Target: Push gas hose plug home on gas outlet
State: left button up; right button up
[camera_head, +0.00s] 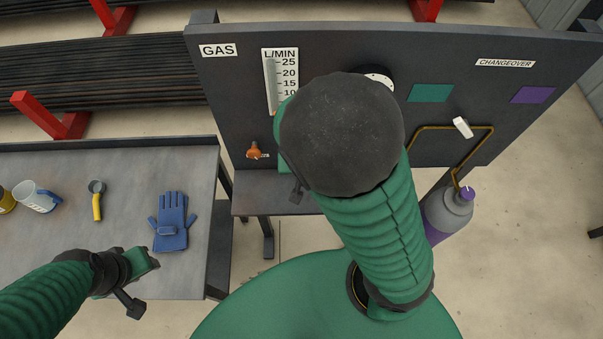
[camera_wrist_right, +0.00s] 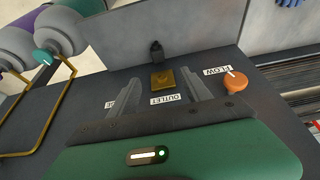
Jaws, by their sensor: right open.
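In the right wrist view, a square brass fitting (camera_wrist_right: 163,79) sits on the dark panel above the OUTLET label (camera_wrist_right: 165,99). A small black part (camera_wrist_right: 157,50) stands just beyond it; I cannot tell whether it is the hose plug. Contact cannot be told. In the head view my right arm hides the outlet area. My left gripper (camera_head: 146,260) is over the workbench; its finger gap does not show clearly.
The orange FLOW knob (camera_wrist_right: 235,81) is close to one right finger; it also shows in the head view (camera_head: 254,152). The gas panel (camera_head: 232,90) has a ledge below. The workbench (camera_head: 60,250) holds blue gloves (camera_head: 171,222) and a mug (camera_head: 38,198). A gas cylinder (camera_head: 447,212) stands right.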

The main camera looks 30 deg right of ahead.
jog(key=b+x, duration=0.8)
jog(key=x, duration=0.4)
jog(key=shift+f, duration=0.1)
jog(key=shift+s+d, duration=0.15)
jog(key=shift+d, duration=0.3)
jog(key=shift+d+f, duration=0.1)
jog(key=shift+f, duration=0.1)
jog(key=b+x, duration=0.1)
jog(key=x, duration=0.3)
jog(key=shift+w+f, duration=0.35)
pick_arm(q)
jog(key=s+x, duration=0.2)
jog(key=x, duration=0.7)
jog(key=shift+w+d+f, duration=0.25)
jog(key=shift+d, duration=0.1)
